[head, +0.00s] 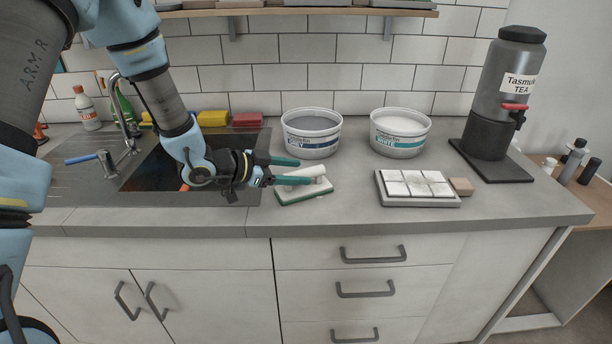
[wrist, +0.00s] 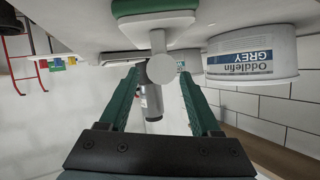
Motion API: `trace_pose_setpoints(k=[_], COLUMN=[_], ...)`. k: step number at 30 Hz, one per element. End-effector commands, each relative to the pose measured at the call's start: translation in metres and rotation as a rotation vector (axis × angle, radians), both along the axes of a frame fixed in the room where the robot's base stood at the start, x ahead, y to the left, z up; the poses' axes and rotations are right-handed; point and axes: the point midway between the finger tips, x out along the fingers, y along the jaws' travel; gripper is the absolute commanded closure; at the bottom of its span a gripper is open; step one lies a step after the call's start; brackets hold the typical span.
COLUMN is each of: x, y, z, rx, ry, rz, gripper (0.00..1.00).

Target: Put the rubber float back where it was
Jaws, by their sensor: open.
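The rubber float (head: 292,196) lies on the counter just right of the sink, pad down, with a green base and a white handle on top. In the wrist view the float's round white handle end (wrist: 161,68) shows between the fingertips, with its green-edged pad (wrist: 152,8) at the top. My gripper (head: 302,171) is open with green fingers, level with the handle, one finger on each side of it. Clear space shows beside the handle in the wrist view (wrist: 162,80). Part of the float is hidden behind the near finger in the head view.
A grey tub (head: 311,142) stands close behind the float, and a white tub (head: 399,142) to its right. A tray of white tiles (head: 418,202) lies right of the float, beside a small brown block (head: 461,187). A tea dispenser (head: 502,100) stands at far right.

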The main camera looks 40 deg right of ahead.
Motion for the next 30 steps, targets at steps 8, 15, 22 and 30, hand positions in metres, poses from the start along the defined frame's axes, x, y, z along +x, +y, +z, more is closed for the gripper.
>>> trace_pose_setpoints(k=[8, 15, 22, 30], x=[0.012, 0.015, 0.016, 0.114], y=[0.052, 0.072, 0.074, 0.147], z=[0.02, 0.029, 0.031, 0.03], rx=[-0.001, -0.001, 0.001, 0.231], ry=[-0.002, 0.001, 0.0, -0.058], rz=[0.005, 0.001, 0.003, 0.446], gripper=[0.36, 0.36, 0.36, 0.36])
